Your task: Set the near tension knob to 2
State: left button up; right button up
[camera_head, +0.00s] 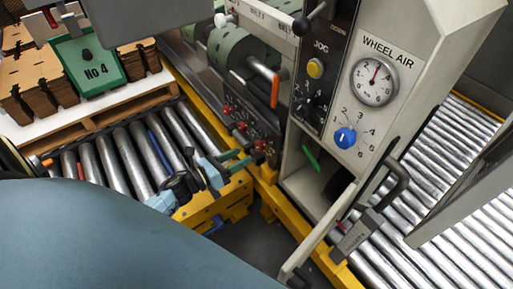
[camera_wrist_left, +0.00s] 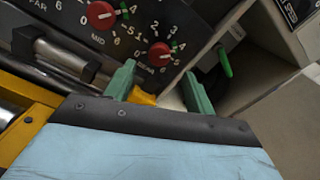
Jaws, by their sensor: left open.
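The near tension knob (camera_wrist_left: 159,54) is red and round with a pale pointer mark, on a dark panel with a printed number scale. I cannot read for sure which number it points to. In the head view the near knob (camera_head: 260,146) is the lowest red knob on the dark panel. My left gripper (camera_head: 236,160) comes in from the lower left, just in front of the panel. In the left wrist view its green fingers (camera_wrist_left: 157,78) are open and empty, with the near knob ahead between them, apart from the tips. My right gripper is not in view.
The red mid knob (camera_wrist_left: 101,15) sits left of the near knob, above a metal bar (camera_wrist_left: 65,55). A grey control column with a blue knob (camera_head: 345,137) and an air gauge (camera_head: 374,81) stands at right. Rollers (camera_head: 110,160) and a yellow frame (camera_head: 215,200) lie around the arm.

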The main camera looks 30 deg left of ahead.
aim_at(257, 147)
pick_arm(q)
jog(key=b+x, duration=0.1)
jog(key=x, duration=0.5)
jog(key=shift+w+d, duration=0.15)
jog(key=shift+w, duration=0.3)
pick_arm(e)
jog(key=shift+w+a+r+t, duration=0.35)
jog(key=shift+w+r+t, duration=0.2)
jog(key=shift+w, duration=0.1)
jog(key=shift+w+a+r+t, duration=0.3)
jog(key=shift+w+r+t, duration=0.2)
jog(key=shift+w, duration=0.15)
pick_arm(q)
jog(key=c, duration=1)
jog(key=shift+o, duration=0.2)
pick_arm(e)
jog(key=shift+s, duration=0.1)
